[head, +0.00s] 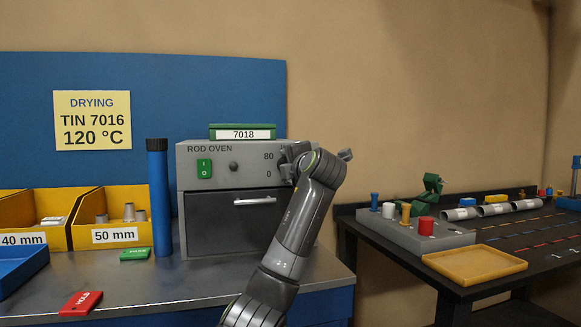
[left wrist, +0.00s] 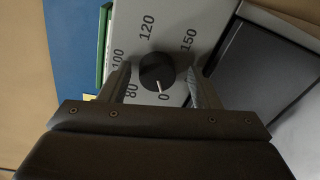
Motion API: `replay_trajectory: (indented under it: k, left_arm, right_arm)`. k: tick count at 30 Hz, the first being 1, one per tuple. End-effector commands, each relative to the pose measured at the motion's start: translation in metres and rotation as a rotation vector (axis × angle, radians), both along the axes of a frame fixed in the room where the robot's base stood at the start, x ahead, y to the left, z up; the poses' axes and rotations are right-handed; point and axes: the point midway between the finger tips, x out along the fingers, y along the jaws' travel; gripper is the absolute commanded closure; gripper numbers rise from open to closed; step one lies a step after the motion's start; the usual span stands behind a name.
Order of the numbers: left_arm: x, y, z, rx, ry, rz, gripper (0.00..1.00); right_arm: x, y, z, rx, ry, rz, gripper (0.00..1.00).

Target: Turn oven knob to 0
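The oven knob (left wrist: 156,69) is a dark round dial on the grey panel in the left wrist view. Its white pointer line points at the printed 0; 80, 100, 120 and 150 stand around it. My left gripper (left wrist: 157,85) is open, one finger on each side of the knob, with a visible gap on both sides. In the head view my left gripper (head: 292,161) is at the right end of the rod oven's panel (head: 215,155) and hides the knob. My right gripper is in neither view.
A green 7018 box (head: 243,132) sits on the oven. The oven has a green switch (head: 204,168) and a drawer with a handle (head: 255,201). A blue cylinder (head: 159,200) stands left of it. A sign (head: 92,120) reads TIN 7016, 120 °C.

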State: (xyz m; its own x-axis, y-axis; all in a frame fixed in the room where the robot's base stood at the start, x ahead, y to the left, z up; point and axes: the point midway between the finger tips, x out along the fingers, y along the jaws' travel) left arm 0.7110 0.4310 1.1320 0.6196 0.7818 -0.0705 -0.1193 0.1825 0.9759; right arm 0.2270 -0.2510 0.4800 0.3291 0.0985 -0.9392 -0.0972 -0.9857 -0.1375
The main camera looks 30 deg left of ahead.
Motion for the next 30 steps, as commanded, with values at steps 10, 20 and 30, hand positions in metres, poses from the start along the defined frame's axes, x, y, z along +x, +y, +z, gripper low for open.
replay_trajectory:
  k: [10,20,30]
  left_arm:
    - [-0.002,-0.002,0.002,0.003,-0.004,-0.001,0.42]
    - [-0.033,-0.044,0.005,0.003,-0.007,-0.006,0.42]
    - [-0.084,-0.108,0.011,0.001,-0.005,-0.005,0.42]
  right_arm:
    - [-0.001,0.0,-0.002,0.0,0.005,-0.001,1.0]
    - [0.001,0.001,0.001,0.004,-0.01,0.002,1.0]
    - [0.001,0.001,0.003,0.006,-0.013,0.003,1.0]
